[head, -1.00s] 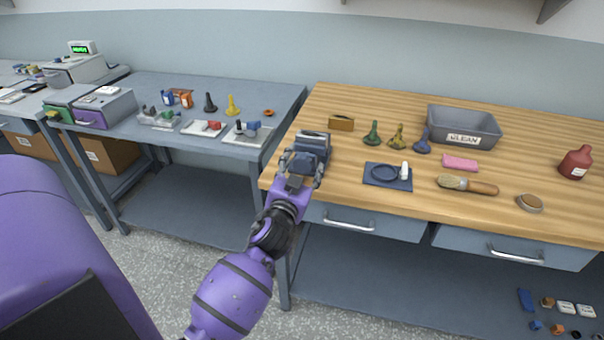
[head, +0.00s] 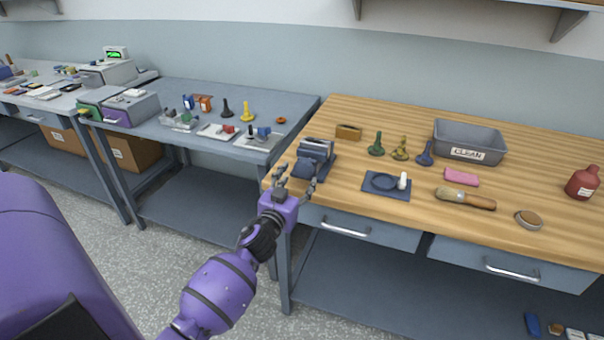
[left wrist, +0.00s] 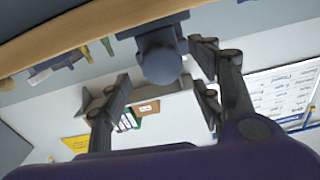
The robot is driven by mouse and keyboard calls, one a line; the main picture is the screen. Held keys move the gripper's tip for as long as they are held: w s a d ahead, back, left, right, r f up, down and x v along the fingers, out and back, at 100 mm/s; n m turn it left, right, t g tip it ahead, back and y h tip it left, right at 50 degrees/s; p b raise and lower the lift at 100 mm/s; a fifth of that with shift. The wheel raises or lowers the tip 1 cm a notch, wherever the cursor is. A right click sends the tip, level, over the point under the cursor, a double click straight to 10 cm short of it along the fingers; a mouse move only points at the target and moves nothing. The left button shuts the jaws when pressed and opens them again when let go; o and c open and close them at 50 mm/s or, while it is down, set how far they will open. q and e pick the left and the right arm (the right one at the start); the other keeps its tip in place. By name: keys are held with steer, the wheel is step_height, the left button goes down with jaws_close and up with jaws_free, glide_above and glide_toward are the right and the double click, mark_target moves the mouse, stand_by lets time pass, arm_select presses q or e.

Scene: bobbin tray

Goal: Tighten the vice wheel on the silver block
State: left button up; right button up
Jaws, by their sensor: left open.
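The blue-grey vice (head: 322,163) stands at the front left corner of the wooden bench. A lighter grey strip shows at its top; I cannot tell whether it is the silver block or a jaw. The vice wheel (head: 303,169) faces the bench's front edge, and in the left wrist view the round wheel (left wrist: 162,64) shows at the upper middle. My left gripper (head: 298,178) is open and empty in front of the wheel. In the left wrist view its fingers (left wrist: 162,88) stand apart on both sides, below the wheel. My right gripper is not in view.
A blue mat (head: 372,191) with a dark ring and white bottle lies right of the vice. Behind are a wooden block (head: 349,132), several stamp-like tools and a grey CLEAN bin (head: 440,138). A brush (head: 470,199) lies further right. A grey table (head: 285,108) stands left, across a narrow gap.

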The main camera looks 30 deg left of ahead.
mark_target(303, 173)
arm_select(q)
steer(key=shift+x, duration=2.05)
steer(key=shift+d, duration=0.1)
steer(key=c, duration=1.1)
steer(key=shift+m, duration=0.3)
steer(key=shift+f+m, duration=0.2)
steer(key=shift+m, duration=2.2)
steer(key=shift+f, duration=0.1)
steer(key=shift+s, duration=0.1)
